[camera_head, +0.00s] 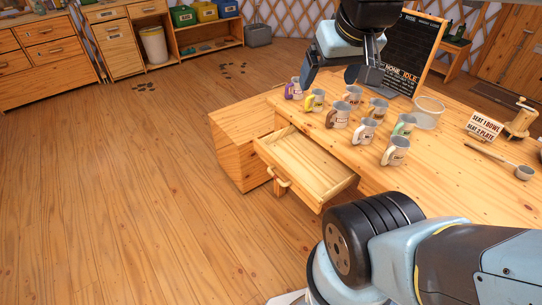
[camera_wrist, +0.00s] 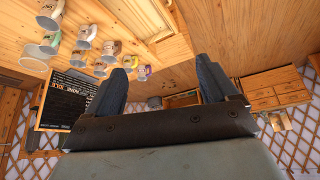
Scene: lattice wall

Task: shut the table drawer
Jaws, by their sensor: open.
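The table drawer (camera_head: 312,170) is pulled well out from the front of the wooden table (camera_head: 450,185). It looks empty, and its handle (camera_head: 279,180) is on the front panel at its left end. In the wrist view, part of the open drawer (camera_wrist: 140,17) shows at the top. My gripper (camera_head: 339,80) is above and behind the drawer, over the far end of the table, and does not touch the drawer. Its two fingers are apart with nothing between them, as the wrist view also shows (camera_wrist: 162,70).
Several grey mugs with coloured labels (camera_head: 338,115) stand on the tabletop close to the drawer. The floor (camera_head: 130,190) left of the drawer is clear.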

